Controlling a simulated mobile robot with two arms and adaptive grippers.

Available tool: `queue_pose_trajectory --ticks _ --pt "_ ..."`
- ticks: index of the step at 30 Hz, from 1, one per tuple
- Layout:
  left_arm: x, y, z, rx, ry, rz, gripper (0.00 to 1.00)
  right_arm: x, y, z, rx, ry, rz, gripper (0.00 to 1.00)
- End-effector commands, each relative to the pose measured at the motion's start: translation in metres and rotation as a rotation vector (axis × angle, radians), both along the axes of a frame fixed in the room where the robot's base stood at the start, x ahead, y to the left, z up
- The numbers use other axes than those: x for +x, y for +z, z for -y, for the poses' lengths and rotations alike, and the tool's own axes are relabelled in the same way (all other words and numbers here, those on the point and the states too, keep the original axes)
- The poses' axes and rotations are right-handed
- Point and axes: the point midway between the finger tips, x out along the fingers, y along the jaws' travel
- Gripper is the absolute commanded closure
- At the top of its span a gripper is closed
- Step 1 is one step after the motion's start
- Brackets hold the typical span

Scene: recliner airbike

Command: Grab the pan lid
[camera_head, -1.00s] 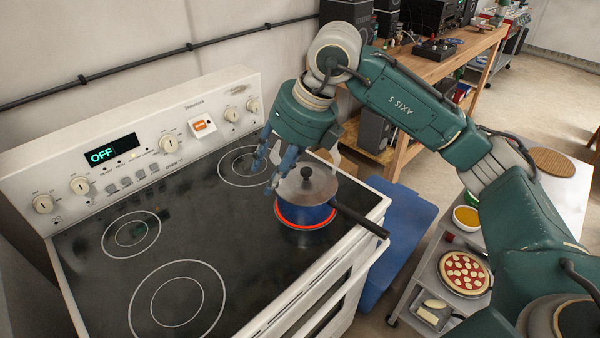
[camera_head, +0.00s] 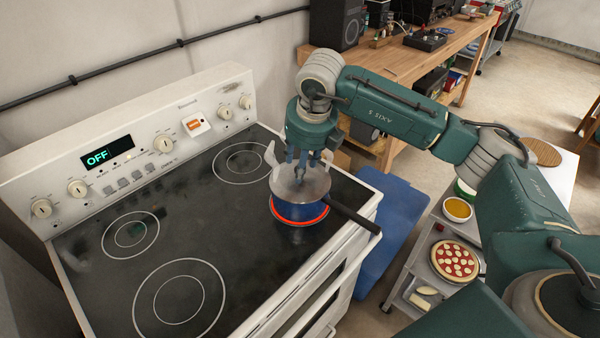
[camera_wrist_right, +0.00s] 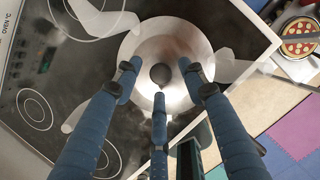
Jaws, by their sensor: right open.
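The pan lid (camera_head: 301,185) is a metal disc with a dark round knob, lying on the blue pan (camera_head: 300,207) at the stove's right front burner. In the right wrist view the lid (camera_wrist_right: 185,48) lies below the fingers, with its knob (camera_wrist_right: 160,74) between them. My right gripper (camera_head: 303,168) points down just above the lid, its blue fingers open and spread around the knob. In the head view the gripper partly hides the knob. I cannot tell whether the fingers touch the lid. My left gripper is not in view.
The pan's dark handle (camera_head: 350,217) sticks out over the stove's (camera_head: 120,270) right edge. The burner under the pan glows red. A blue bin (camera_head: 395,225) stands beside the stove. A cart with a pizza (camera_head: 455,262) stands further right. The other burners are clear.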

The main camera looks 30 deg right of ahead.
Motion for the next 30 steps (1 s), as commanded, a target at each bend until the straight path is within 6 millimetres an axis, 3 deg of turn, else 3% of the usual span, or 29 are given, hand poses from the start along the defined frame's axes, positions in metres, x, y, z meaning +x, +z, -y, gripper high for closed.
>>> queue_pose_trajectory --ticks 4,11,17,30 --pt "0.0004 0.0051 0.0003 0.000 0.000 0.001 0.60 0.0028 -0.0120 0.0007 -0.001 0.000 -0.002 0.59" --pt "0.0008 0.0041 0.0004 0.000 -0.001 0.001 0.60 0.0035 -0.0137 0.0005 0.000 0.001 0.000 0.61" --pt "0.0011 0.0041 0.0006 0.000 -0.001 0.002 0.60 0.0034 -0.0134 0.0004 0.000 0.001 0.000 1.00" --pt "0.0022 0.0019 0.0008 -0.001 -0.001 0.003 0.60 0.0042 -0.0071 0.0002 0.001 0.000 0.002 1.00"
